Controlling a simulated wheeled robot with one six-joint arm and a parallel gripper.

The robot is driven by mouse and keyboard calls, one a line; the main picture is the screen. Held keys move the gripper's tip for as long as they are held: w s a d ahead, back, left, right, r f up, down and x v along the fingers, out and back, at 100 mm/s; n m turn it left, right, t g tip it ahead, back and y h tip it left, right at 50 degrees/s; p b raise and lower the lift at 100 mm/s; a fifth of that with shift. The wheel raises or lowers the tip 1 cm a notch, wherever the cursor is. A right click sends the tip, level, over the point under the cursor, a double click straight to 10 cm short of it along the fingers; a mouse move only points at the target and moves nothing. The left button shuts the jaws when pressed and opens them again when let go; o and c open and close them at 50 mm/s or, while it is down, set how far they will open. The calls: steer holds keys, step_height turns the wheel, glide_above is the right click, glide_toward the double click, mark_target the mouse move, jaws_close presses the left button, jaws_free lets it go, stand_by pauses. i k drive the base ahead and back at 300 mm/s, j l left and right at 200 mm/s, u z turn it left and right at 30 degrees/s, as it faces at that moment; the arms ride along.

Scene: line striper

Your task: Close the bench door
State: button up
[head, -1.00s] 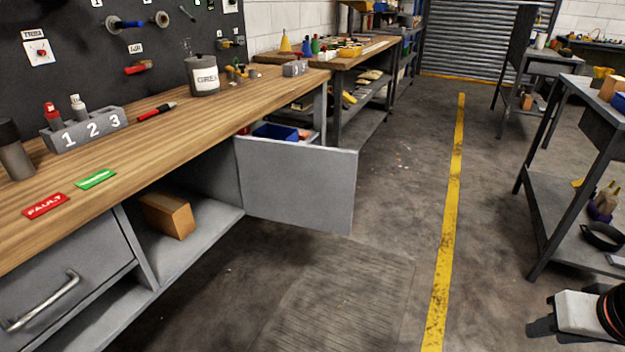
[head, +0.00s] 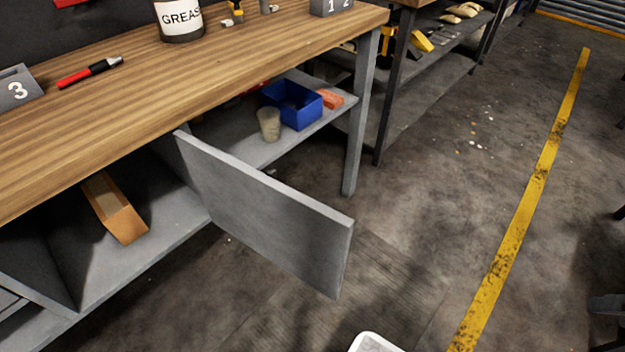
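The bench door (head: 270,220) is a flat grey panel under the wooden bench top. It stands swung well open, jutting out over the floor toward the lower right, with its hinge side at the upper left. The open bay (head: 150,195) beside it shows a brown wooden block (head: 115,208) on its shelf. Nothing visible touches the door. A white rounded piece, likely part of my arm, shows at the bottom edge below the door's free end. Dark pieces at the lower right edge are cut off. I cannot make out my gripper's fingers clearly.
Right of the door, a low shelf holds a blue bin (head: 292,104), a beige cup (head: 269,124) and an orange block (head: 330,98). A grey bench leg (head: 362,120) stands behind the door. Floor between the door and the yellow line (head: 525,210) is clear.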

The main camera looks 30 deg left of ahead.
mark_target(309, 240)
steer(key=i, duration=1.65)
steer(key=i+u, duration=0.35)
steer(key=i+l+u, duration=0.1)
steer(key=u, duration=0.2)
steer(key=i+l+u, duration=0.15)
steer(key=i+u, duration=0.2)
steer(key=u, duration=3.2)
steer(key=k+l, duration=0.15)
steer(key=l, duration=0.15)
steer(key=k+l, duration=0.1)
steer(key=l, duration=0.25)
steer(key=k+l+z, duration=0.1)
steer(key=l, duration=0.2)
steer(key=k+l, duration=0.2)
steer(key=l, duration=0.15)
